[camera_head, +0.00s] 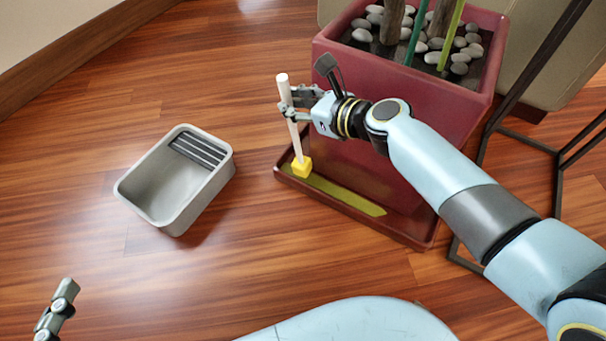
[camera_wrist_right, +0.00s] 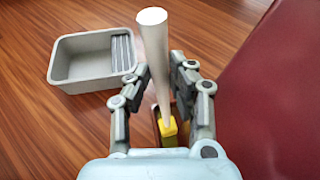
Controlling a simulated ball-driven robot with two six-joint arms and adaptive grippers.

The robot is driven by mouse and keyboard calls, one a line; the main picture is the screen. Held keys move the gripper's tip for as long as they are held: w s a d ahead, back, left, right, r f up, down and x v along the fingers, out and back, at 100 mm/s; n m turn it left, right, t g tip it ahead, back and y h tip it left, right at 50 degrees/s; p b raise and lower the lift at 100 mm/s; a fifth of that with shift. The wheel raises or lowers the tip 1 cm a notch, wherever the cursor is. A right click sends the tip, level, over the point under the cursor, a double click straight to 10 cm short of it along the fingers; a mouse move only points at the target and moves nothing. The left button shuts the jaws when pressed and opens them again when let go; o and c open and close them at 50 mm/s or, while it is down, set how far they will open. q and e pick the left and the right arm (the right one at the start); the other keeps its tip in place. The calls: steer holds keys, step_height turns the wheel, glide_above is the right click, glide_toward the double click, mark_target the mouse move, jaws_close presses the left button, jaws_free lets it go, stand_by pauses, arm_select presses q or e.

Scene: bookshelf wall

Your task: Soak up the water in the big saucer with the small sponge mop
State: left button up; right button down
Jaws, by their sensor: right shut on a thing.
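The small sponge mop has a white handle (camera_head: 288,105) and a yellow sponge head (camera_head: 301,167). My right gripper (camera_head: 287,105) is shut on the handle and holds it nearly upright, slightly tilted. The sponge head is at the left end of the big red saucer (camera_head: 420,234), beside a yellowish-green strip of water (camera_head: 345,195). I cannot tell whether the sponge touches the saucer floor. In the right wrist view, the handle (camera_wrist_right: 153,50) stands between the fingers, with the yellow head (camera_wrist_right: 167,130) below. My left gripper (camera_head: 57,311) shows only partly at the lower left.
A grey bucket (camera_head: 224,176) with a ribbed wringer panel stands on the wooden floor to the left. A large red planter (camera_head: 400,105) with pebbles and stems rises behind the saucer. A dark metal frame (camera_head: 482,150) stands at the right. Floor between bucket and saucer is clear.

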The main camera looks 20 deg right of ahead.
steer(key=shift+f+b, duration=1)
steer(key=shift+f, duration=0.25)
steer(key=shift+r, duration=0.15)
stand_by(0.6)
steer(key=shift+p, duration=0.5)
stand_by(1.3)
steer(key=shift+p, duration=0.4)
stand_by(1.9)
